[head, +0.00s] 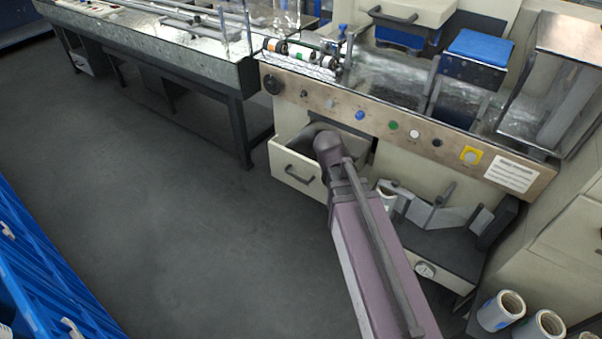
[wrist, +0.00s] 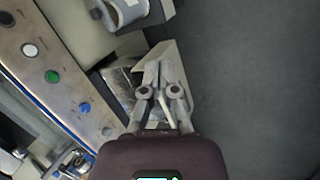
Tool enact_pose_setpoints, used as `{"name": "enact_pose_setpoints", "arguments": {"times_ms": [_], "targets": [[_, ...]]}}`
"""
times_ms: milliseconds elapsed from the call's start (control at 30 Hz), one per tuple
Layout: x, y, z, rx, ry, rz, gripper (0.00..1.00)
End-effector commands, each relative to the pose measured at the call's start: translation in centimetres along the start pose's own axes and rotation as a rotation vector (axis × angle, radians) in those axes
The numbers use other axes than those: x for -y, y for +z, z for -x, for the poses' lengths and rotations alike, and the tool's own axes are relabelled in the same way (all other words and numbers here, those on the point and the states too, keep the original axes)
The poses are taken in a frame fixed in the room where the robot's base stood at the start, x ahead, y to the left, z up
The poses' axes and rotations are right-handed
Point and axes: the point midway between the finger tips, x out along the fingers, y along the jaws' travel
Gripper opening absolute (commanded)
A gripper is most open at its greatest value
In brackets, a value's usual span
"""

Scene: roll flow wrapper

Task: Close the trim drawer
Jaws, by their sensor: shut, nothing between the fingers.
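The trim drawer (head: 284,162) is a cream drawer with a dark bar handle (head: 299,175), below the steel control panel of the machine. It stands pulled out, and its open top shows in the head view. In the wrist view the drawer (wrist: 169,50) lies under my gripper (wrist: 158,66). My gripper's fingers are together and empty, pointing over the drawer. I cannot tell whether they touch it. In the head view my arm's end covers the drawer's right part and hides the fingers.
The control panel (head: 402,125) with coloured buttons runs above the drawer. A grey bracket assembly (head: 436,212) and a dark shelf (head: 450,252) are to the right. White rolls (head: 501,311) stand at lower right. The floor (head: 150,200) in front is clear; blue crates (head: 40,290) stand at left.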

Motion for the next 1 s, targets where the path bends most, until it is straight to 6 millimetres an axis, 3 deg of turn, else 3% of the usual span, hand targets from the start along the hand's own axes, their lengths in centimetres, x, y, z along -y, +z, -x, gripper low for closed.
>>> {"name": "enact_pose_setpoints", "arguments": {"times_ms": [33,300,1000], "targets": [[0.6,-0.9,-1.6,0.000,0.029,0.040,0.00],[1.2,-3.9,-4.7,0.018,0.189,0.258,0.00],[4.6,-13.0,-10.3,0.154,0.607,0.815,0.00]]}}
